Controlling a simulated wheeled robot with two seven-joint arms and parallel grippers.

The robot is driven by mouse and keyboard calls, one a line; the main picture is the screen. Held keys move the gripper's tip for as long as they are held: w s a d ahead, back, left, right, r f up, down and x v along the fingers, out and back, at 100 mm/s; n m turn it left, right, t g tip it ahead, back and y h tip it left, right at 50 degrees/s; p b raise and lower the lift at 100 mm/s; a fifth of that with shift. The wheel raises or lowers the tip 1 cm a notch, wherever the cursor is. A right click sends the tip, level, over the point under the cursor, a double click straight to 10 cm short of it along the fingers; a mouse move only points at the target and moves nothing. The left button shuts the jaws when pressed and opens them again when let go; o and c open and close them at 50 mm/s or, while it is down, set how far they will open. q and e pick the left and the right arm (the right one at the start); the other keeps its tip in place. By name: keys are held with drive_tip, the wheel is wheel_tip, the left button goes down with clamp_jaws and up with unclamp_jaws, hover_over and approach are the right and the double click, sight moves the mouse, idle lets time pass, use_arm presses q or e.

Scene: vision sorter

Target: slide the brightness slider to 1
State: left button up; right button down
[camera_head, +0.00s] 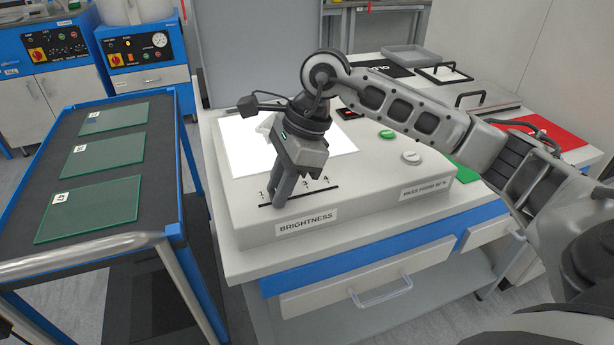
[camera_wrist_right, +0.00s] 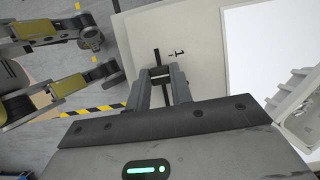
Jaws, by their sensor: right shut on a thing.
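The brightness slider's black track (camera_head: 325,190) runs along the front top edge of a pale console (camera_head: 400,188), above a BRIGHTNESS label (camera_head: 306,222). The numbers 1, 3 and 4 show in the head view; the area around 2 is hidden by my gripper. My right gripper (camera_head: 279,203) points down at the track, between 1 and 3. In the right wrist view, its fingers (camera_wrist_right: 161,74) are shut on the small dark slider knob, mostly hidden between them. The 1 mark (camera_wrist_right: 176,53) lies just beyond the fingertips, with bare track beside it.
A white light panel (camera_head: 240,150) lies on the console behind my gripper. Round buttons (camera_head: 411,157) sit to its right. A cart (camera_head: 150,240) at left holds glass plates (camera_head: 88,210). Red (camera_head: 562,142) and green (camera_head: 462,164) surfaces lie at right.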

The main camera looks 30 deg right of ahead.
drive_tip(key=shift+w+a, duration=0.25)
drive_tip(key=shift+a, duration=0.95)
drive_tip(key=c, duration=1.5)
unclamp_jaws()
drive_tip(key=shift+c, duration=0.2)
drive_tip(key=o, duration=0.3)
drive_tip(key=shift+w+a, duration=0.1)
drive_tip(key=shift+a, duration=0.05)
